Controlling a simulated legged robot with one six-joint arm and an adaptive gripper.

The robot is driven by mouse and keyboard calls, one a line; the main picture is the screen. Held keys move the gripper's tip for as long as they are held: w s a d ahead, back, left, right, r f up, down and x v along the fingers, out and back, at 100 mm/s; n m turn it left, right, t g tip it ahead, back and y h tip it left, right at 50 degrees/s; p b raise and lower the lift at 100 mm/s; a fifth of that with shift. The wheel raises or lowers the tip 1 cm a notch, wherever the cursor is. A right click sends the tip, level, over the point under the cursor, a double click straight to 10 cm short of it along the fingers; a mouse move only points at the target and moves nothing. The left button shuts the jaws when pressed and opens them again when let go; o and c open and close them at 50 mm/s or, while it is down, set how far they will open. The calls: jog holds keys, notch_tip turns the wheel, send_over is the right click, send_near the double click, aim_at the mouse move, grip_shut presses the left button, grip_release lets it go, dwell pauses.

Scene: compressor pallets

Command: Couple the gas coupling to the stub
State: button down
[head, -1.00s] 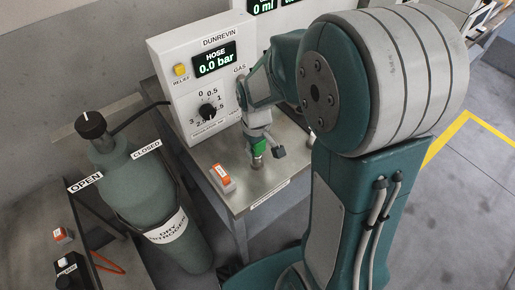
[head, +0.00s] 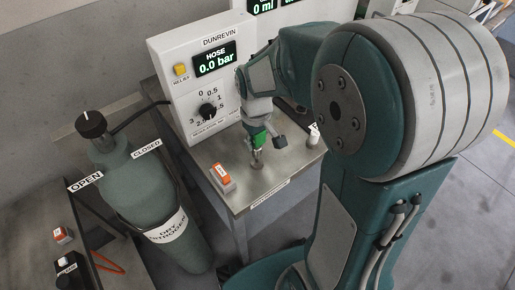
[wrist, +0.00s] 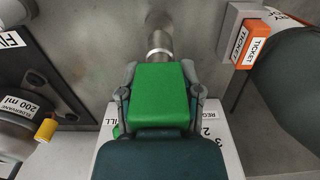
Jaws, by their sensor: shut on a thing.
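My gripper (wrist: 158,88) is shut on the green gas coupling (wrist: 160,104), with one finger on each side of it. In the head view the green coupling (head: 259,138) shows under my gripper, above the steel table top. The metal stub (wrist: 158,42) lies straight beyond the coupling's far edge in the wrist view, roughly in line with it. In the head view the stub (head: 257,160) stands just below the coupling. The coupling's mouth is hidden, so I cannot tell whether it touches the stub or sits on it.
The panel (head: 178,75) reads HOSE 0.0 bar behind the table (head: 235,199). An orange and white ticket block (head: 222,178) sits left of the stub. A grey-green gas cylinder (head: 140,185) stands at left.

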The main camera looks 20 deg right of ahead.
jog(key=shift+r, duration=0.35)
jog(key=shift+r, duration=0.15)
jog(key=shift+r, duration=0.55)
